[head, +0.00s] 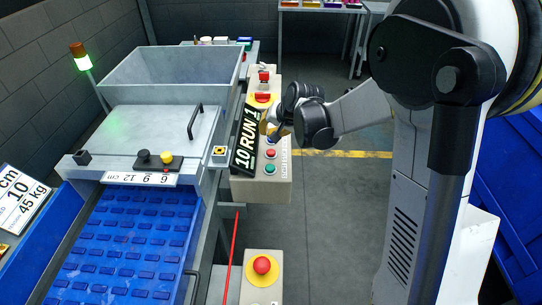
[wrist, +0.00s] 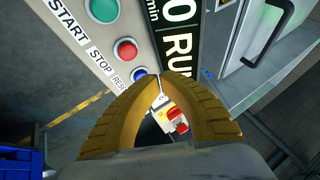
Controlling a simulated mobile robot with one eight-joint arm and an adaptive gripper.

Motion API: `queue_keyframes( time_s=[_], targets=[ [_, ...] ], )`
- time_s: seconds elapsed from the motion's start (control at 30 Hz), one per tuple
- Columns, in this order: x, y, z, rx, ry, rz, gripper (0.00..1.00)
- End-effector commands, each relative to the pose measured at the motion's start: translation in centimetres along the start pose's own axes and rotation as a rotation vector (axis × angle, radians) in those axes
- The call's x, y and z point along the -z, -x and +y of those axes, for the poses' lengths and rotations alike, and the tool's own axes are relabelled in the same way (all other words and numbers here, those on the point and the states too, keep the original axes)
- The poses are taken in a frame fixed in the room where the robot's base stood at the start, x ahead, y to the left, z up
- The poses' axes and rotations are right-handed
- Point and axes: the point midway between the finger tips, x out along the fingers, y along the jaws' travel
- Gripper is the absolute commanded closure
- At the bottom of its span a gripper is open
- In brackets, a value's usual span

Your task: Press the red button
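The red button (wrist: 125,50) is a round red cap on the grey control panel, beside the label STOP, between a green button (wrist: 103,10) and a blue button (wrist: 139,74). In the head view the red button (head: 270,153) is on the panel's near half. My gripper (wrist: 160,76) has curved yellow fingers whose tips meet, with nothing held between them. The tips are close to the blue button, to the lower right of the red button in the wrist view. In the head view my gripper (head: 272,130) is over the panel, just beyond the red button, and hides the blue one.
A black RUN display (head: 246,143) lies along the panel's left side. A steel hopper machine (head: 165,75) and blue conveyor (head: 125,245) stand left. The floor right of the panel is clear.

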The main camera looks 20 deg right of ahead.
Motion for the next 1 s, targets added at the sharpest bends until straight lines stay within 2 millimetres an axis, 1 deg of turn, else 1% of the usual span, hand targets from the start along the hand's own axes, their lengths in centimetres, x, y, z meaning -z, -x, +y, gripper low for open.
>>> queue_keyframes(
  time_s=[0.03, 0.1, 0.3, 0.43, 1.0],
  targets=[
    [-0.6, -1.0, 0.6, 0.0, 0.0, 0.0, 1.0],
    [-1.0, -1.9, 1.0, 0.0, 0.0, 0.0, 1.0],
    [-1.9, -3.5, 1.9, 0.0, 0.0, 0.0, 1.0],
    [-2.0, -3.8, 2.0, 0.0, 0.0, 0.0, 1.0],
    [-2.0, -3.7, 2.0, 0.0, 0.0, 0.0, 1.0]
  ],
)
